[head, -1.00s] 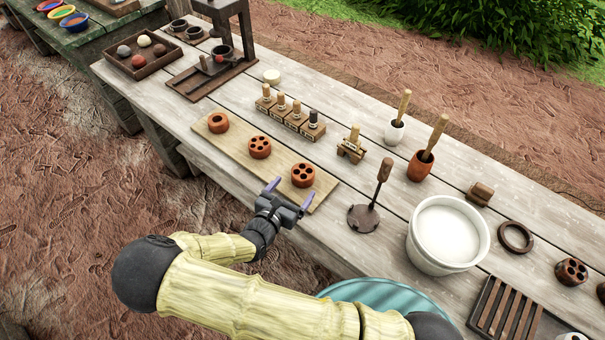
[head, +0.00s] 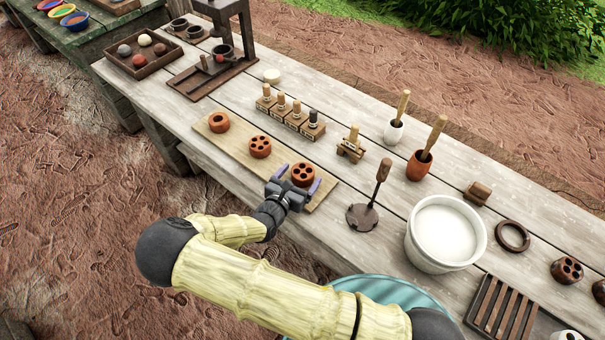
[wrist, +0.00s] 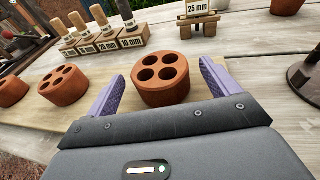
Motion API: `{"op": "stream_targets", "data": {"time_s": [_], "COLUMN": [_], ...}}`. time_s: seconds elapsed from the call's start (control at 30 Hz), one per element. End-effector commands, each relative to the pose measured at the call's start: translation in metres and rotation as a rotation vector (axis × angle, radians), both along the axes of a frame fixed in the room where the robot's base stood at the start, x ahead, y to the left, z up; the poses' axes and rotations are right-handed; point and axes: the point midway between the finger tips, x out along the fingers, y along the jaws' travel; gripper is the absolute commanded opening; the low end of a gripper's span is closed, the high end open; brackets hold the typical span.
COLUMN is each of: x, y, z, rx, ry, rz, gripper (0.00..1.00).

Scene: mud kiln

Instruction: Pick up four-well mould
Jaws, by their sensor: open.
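The four-well mould (head: 303,175) is a round, orange-brown clay block with four holes in its top. It sits upright at the near right end of a wooden board (head: 228,155). My gripper (head: 298,179) is open, with its purple fingers on either side of the mould. The wrist view shows the mould (wrist: 160,92) between the fingers, with a visible gap at each side. The gripper is not closed on it. The mould's lower front is partly hidden by the gripper body in the head view.
Labelled stamp blocks (head: 291,118) and a small stand (head: 351,149) are behind. A dark handled disc (head: 363,217) and a white bucket (head: 446,238) stand to the right.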

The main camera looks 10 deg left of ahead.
Motion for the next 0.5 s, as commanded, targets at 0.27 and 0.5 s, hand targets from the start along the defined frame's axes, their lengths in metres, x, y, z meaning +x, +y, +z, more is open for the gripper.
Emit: {"op": "stream_targets", "data": {"time_s": [0.27,0.5], "x": [-0.0003,0.0000], "y": [0.0001,0.0001], "z": [0.0002,0.0008], "rx": [0.000,-0.001], "ry": [0.000,-0.002], "rz": [0.000,0.000], "gripper": [0.74,0.33]}}
